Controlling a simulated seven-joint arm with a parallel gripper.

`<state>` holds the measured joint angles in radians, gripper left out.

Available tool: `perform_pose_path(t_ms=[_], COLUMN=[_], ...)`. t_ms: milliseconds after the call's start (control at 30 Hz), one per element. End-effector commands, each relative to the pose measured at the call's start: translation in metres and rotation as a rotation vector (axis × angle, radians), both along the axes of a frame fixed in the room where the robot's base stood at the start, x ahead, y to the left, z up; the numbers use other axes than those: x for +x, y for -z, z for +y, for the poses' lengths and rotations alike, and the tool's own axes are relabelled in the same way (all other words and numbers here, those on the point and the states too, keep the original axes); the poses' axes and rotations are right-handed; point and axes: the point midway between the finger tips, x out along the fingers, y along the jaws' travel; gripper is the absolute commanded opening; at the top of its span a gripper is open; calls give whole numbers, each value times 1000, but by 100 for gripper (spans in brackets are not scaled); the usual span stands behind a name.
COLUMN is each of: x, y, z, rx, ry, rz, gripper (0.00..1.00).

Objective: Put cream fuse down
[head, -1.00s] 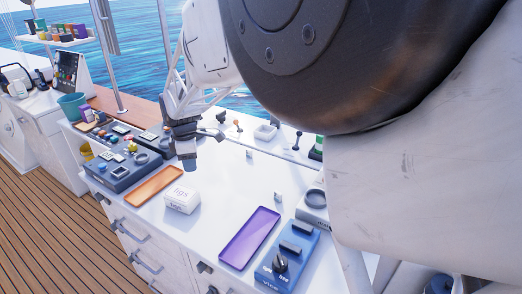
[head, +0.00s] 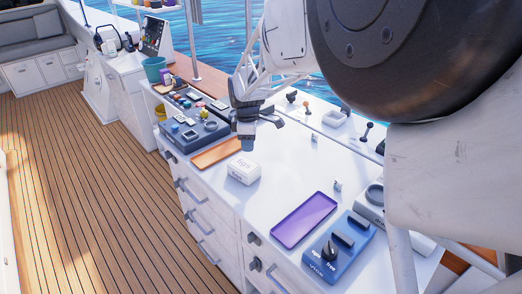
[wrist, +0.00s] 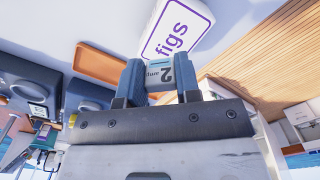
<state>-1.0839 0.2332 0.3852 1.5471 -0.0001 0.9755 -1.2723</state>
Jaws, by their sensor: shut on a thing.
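My gripper (head: 246,144) hangs over the white counter, just behind the white figs box (head: 243,169) in the head view. The figs box also shows just beyond the fingertips in the wrist view (wrist: 178,32). I cannot tell the height of the fuse above the counter.
An orange tray (head: 216,153) lies left of the figs box, and a purple tray (head: 304,220) lies to the right. Dark blue units (head: 192,136) stand at the left. The counter between the trays is mostly clear.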

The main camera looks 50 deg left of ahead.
Motion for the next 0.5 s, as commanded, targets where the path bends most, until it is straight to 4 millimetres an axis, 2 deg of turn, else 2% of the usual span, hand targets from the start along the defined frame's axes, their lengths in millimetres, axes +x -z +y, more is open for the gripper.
perform_pose_path(t_ms=[100, 500], x=[0, 0], y=[8, 12], z=[0, 0], rx=[0, -1], ry=[0, 0], rz=[0, 1], gripper=[9, 9])
